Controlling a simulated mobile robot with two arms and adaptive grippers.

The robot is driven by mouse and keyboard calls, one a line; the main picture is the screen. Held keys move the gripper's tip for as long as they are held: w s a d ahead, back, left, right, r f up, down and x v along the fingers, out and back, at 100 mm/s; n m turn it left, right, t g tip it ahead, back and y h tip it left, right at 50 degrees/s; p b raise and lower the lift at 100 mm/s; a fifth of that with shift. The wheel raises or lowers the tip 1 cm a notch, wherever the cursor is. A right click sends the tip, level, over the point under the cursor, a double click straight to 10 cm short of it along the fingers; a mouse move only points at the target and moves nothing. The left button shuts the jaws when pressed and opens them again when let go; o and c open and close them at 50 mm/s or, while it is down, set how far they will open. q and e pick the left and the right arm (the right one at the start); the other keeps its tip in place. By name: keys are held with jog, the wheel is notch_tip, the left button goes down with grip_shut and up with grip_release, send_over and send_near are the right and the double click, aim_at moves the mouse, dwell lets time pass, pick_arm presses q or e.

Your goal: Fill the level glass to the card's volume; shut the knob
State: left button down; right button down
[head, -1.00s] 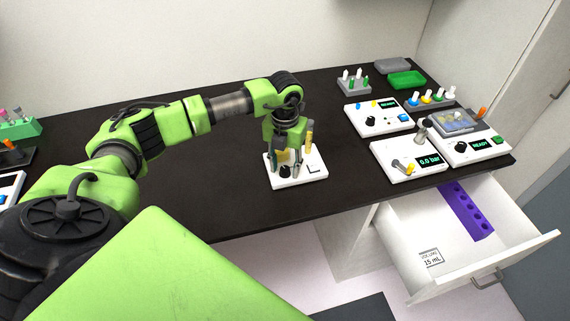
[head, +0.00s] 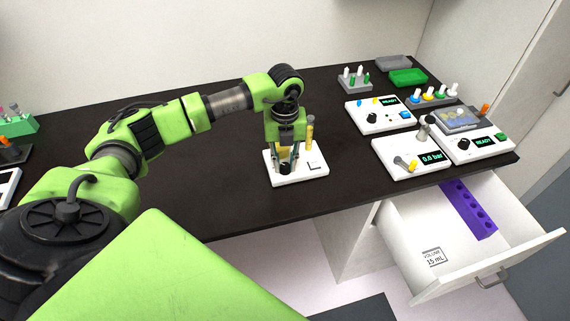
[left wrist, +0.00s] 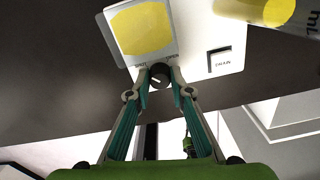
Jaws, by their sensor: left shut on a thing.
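My left gripper (head: 287,165) reaches down onto the white device (head: 314,170) on the dark counter. In the left wrist view, its fingertips are closed on the black knob (left wrist: 159,75), between the labels SHUT on the left and OPEN on the right. The liquid level cannot be read. A second yellow-filled vessel (left wrist: 143,28) is beside the knob. The card (head: 433,257) reads VOLUME 15 mL. My right gripper is not in view.
The card lies in an open white drawer (head: 497,262) with a purple rack (head: 468,208). Devices with displays (head: 412,157) stand to the right, with small racks and a green tray (head: 408,77) behind.

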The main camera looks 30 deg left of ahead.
aim_at(285, 164)
pick_arm(q)
jog(key=c, duration=1.8)
grip_release()
jog(key=shift+r, duration=0.1)
notch_tip(285, 164, up, 12)
jog(key=shift+f, duration=0.1)
